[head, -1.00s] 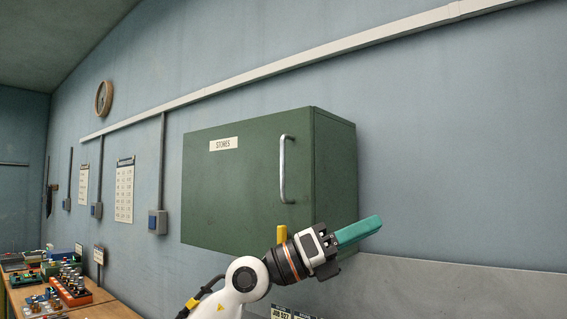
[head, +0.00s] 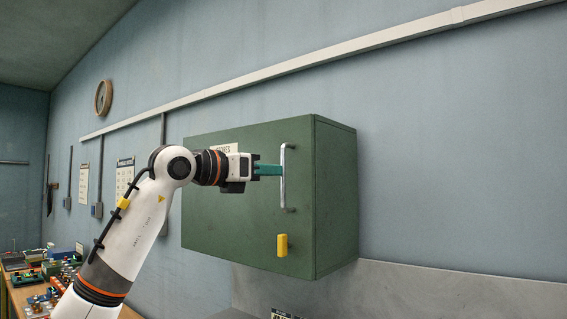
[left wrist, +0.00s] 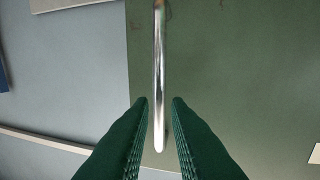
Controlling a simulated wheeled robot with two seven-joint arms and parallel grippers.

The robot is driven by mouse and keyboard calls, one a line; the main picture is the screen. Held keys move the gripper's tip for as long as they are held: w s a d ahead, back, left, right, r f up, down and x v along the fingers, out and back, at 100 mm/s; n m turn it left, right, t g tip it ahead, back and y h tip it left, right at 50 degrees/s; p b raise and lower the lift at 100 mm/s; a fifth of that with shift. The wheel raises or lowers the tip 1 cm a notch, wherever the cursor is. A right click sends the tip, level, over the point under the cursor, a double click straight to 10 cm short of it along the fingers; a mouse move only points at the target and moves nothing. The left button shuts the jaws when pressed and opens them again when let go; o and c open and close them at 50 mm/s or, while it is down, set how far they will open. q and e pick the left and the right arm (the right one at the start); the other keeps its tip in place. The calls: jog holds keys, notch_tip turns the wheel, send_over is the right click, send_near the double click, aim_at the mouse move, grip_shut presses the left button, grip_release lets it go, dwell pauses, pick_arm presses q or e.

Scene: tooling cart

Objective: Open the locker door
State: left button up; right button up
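The green locker (head: 338,200) hangs on the wall and its front door (head: 225,225) looks shut. A bright metal bar handle (head: 283,190) stands upright near the door's right edge. My left gripper (head: 281,170) has its teal fingers at the upper half of this handle. In the left wrist view the two fingers (left wrist: 160,103) are apart, with the handle (left wrist: 158,75) lined up in the gap between them. No finger visibly touches the bar. A yellow piece (head: 282,245) sits on the door below the handle. My right gripper is not in view.
My left arm covers part of the door and its sign (head: 228,148). A workbench with small coloured parts (head: 35,285) stands at the lower left. A grey panel (head: 430,285) runs along the wall below the locker. The wall right of the locker is clear.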

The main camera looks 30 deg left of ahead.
aim_at(283, 204)
pick_arm(q)
jog(key=shift+p+x, duration=0.75)
jog(key=shift+x, duration=1.55)
jog(key=shift+c, duration=0.2)
jog(key=shift+s, duration=0.1)
grip_shut()
